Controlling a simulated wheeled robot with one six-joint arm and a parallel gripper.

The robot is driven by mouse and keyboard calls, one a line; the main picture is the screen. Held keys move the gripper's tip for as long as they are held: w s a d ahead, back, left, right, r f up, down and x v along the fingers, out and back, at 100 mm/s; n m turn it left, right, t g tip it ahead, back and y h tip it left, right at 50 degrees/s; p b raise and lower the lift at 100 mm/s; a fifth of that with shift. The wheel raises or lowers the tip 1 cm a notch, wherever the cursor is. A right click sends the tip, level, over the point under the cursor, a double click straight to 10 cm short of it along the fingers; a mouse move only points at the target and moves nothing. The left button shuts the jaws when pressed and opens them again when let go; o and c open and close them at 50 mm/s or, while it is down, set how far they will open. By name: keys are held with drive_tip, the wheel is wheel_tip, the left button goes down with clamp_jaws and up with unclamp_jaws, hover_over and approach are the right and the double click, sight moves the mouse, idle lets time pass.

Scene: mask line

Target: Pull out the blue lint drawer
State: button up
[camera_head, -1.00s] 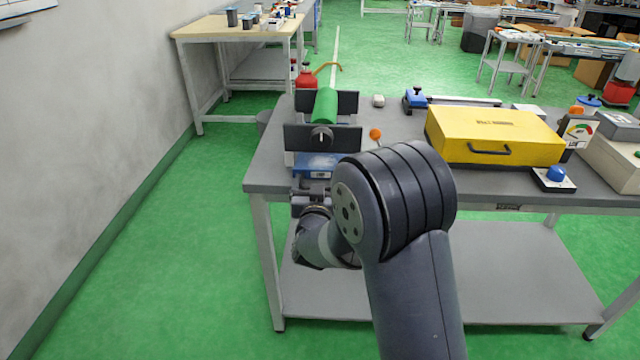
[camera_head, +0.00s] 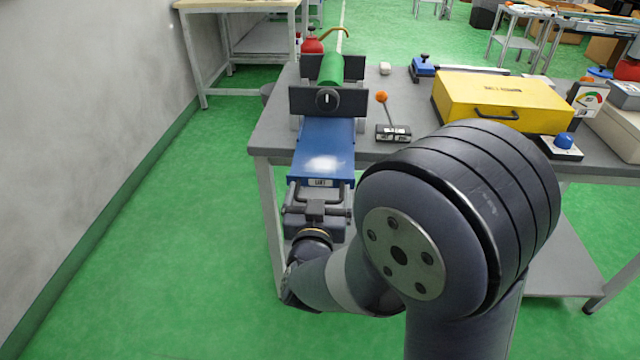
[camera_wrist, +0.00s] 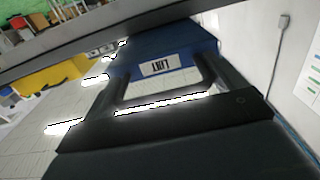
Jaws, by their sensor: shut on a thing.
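The blue lint drawer (camera_head: 326,148) sticks out far toward me from under the black-framed unit with the green roller (camera_head: 330,70). Its front carries a white label (camera_head: 320,183) and a dark bar handle. My gripper (camera_head: 316,208) is at the drawer's front, shut on the handle. In the wrist view the drawer's blue front (camera_wrist: 165,50) with its label (camera_wrist: 160,65) is close ahead, and the handle (camera_wrist: 207,75) runs into my gripper (camera_wrist: 160,115). The fingertips' hold on the bar is partly hidden by the gripper body.
On the grey table (camera_head: 398,95) right of the unit are an orange-knobbed lever (camera_head: 392,120), a yellow case (camera_head: 500,100) and a blue button box (camera_head: 563,145). A wall (camera_head: 90,110) stands to the left. The green floor (camera_head: 200,220) between wall and table is clear.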

drive_tip(key=shift+s+d, duration=0.15)
drive_tip(key=o, duration=1.1)
drive_tip(key=shift+s, duration=0.1)
drive_tip(key=s, duration=1)
drive_tip(key=shift+s+a+p, duration=0.2)
drive_tip(key=shift+s+p, duration=0.1)
drive_tip(key=shift+p, duration=0.1)
drive_tip(key=shift+w, duration=0.15)
drive_tip(key=w, duration=1.1)
drive_tip(key=shift+d+b, duration=0.1)
drive_tip(key=shift+b, duration=0.3)
